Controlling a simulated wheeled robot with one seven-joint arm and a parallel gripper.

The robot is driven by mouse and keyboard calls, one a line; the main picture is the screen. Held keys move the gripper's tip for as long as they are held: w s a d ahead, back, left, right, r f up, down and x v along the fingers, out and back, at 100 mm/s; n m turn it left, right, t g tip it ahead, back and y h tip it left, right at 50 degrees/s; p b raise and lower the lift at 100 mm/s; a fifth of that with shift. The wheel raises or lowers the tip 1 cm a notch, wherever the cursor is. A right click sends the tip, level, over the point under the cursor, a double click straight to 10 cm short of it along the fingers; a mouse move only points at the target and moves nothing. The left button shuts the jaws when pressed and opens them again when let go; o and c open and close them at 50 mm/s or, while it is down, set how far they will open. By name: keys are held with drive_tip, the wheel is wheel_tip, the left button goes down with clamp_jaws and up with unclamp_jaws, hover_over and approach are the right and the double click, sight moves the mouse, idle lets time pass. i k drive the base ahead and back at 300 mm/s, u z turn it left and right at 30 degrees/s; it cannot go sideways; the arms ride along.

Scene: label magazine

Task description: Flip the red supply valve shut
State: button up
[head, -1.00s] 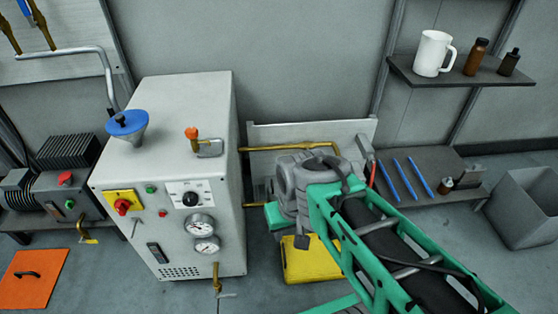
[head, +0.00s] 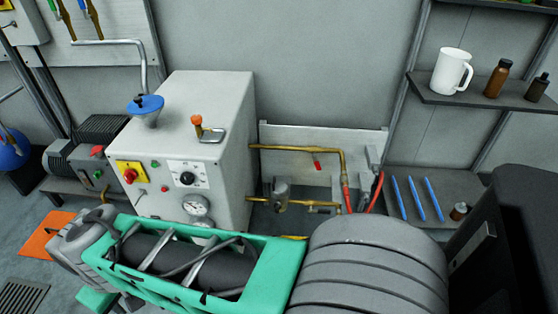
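A small red lever (head: 317,165) hangs at the brass pipe on the pale wall panel, right of the grey cabinet; it looks like the red supply valve. The brass pipe (head: 295,147) runs from the cabinet and bends down to a red hose. My green and grey arm (head: 185,262) stretches across the lower front, left of and in front of the lever. My gripper's fingers do not show, so their state is hidden.
The grey cabinet (head: 212,105) carries a blue funnel (head: 145,107), a red knob on a yellow plate (head: 131,174) and gauges. A lower brass pipe (head: 310,205) has a grey fitting. A shelf at right holds a white jug (head: 451,71) and bottles. Blue sticks (head: 416,197) lie below.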

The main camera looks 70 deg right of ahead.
sight(316, 162)
drive_tip(key=u, duration=0.05)
drive_tip(key=k, duration=0.65)
drive_tip(key=z, duration=1.3)
drive_tip(key=i, duration=0.5)
drive_tip(key=z, duration=0.05)
